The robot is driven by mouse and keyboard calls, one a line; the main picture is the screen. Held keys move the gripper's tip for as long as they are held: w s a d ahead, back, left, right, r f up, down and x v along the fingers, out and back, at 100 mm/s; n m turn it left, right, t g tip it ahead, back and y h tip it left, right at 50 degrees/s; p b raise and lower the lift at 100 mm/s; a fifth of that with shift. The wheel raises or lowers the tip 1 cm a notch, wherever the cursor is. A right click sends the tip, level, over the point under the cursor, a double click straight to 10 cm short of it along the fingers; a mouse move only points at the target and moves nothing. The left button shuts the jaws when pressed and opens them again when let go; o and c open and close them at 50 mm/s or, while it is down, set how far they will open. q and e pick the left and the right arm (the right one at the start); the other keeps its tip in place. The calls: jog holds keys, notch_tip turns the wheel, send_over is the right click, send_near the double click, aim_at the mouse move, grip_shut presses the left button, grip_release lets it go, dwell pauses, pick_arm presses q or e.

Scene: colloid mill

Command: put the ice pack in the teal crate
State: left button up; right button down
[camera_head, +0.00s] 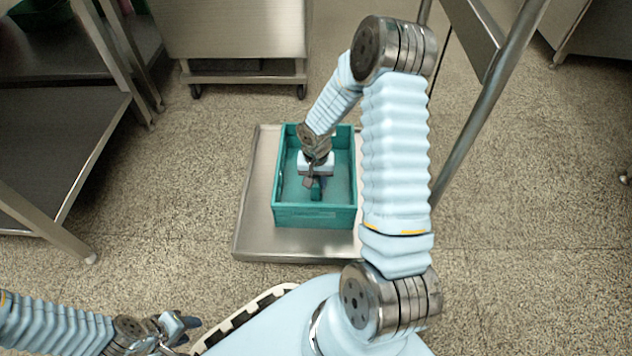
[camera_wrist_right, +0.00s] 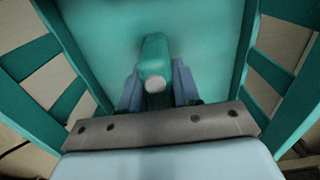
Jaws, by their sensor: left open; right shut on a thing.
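The teal crate (camera_head: 315,213) stands on a flat metal platform. The ice pack (camera_wrist_right: 154,60), a teal block with a pale round end, is held between the fingers of my right gripper (camera_wrist_right: 157,85). In the head view the right gripper (camera_head: 316,186) reaches down into the crate, and the ice pack shows as a small teal piece at its tip. The crate floor (camera_wrist_right: 210,40) lies beyond the pack; I cannot tell whether they touch. My left gripper (camera_head: 178,330) is open and empty at the lower left, far from the crate.
The metal platform (camera_head: 255,215) extends around the crate. A steel cabinet (camera_head: 235,35) stands behind it, and metal shelves (camera_head: 60,130) stand at the left. A slanted metal leg (camera_head: 480,115) rises at the right. The speckled floor is open on both sides.

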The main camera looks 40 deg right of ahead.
jog(key=c, duration=1.3)
grip_release()
jog(key=shift+f, duration=0.15)
jog(key=o, duration=0.5)
jog(key=shift+r, duration=0.35)
notch_tip(320, 180, up, 12)
jog(key=p, duration=0.3)
jog(key=shift+f, duration=0.1)
